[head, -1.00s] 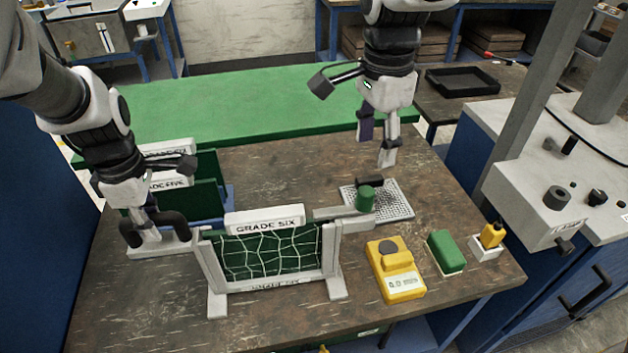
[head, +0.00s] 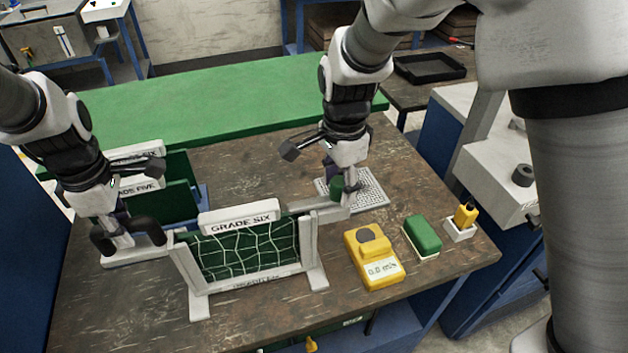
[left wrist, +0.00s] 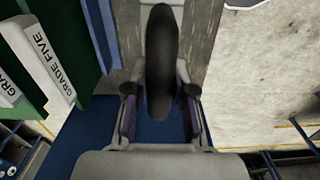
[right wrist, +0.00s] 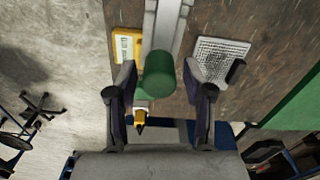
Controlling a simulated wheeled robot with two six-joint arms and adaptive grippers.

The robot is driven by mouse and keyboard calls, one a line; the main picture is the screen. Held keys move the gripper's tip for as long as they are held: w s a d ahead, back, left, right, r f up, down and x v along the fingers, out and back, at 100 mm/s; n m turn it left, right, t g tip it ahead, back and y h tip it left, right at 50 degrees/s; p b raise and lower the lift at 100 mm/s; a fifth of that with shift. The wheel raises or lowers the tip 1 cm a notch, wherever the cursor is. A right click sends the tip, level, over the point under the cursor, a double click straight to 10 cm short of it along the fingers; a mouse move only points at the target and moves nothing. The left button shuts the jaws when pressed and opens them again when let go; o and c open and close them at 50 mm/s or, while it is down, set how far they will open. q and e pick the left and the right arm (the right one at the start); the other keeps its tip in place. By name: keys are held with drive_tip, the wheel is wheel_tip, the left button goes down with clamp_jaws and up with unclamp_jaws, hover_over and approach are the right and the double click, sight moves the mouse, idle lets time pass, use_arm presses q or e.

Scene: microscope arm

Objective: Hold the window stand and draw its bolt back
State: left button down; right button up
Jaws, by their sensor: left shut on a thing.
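The window stand (head: 257,281) stands upright on the table, with a GRADE SIX label and a green pane crossed by white lines. A black loop handle (head: 150,230) is on its left arm; the handle also shows in the left wrist view (left wrist: 160,60). My left gripper (head: 122,238) is shut on this handle. On the right, the bolt's green knob (head: 336,187) stands on a pale bar (head: 305,205). My right gripper (head: 343,192) is down at the knob. In the right wrist view the knob (right wrist: 158,75) lies between the open fingers, with gaps on both sides.
A yellow meter (head: 373,262), a green block (head: 422,234) and a yellow item in a white holder (head: 461,229) stand to the right. A perforated plate (head: 370,192) lies behind the knob. Other green labelled panels (head: 170,178) stand behind my left gripper.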

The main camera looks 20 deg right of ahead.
clamp_jaws()
use_arm(q)
drive_tip(key=shift+d, duration=0.1)
use_arm(e)
drive_tip(key=d, duration=0.5)
drive_tip(key=shift+s+d, duration=0.15)
drive_tip(key=shift+d, duration=0.15)
drive_tip(key=shift+o, duration=2.1)
unclamp_jaws()
drive_tip(key=shift+a, duration=0.1)
drive_tip(key=shift+r, duration=0.1)
wheel_tip(320, 180, up, 12)
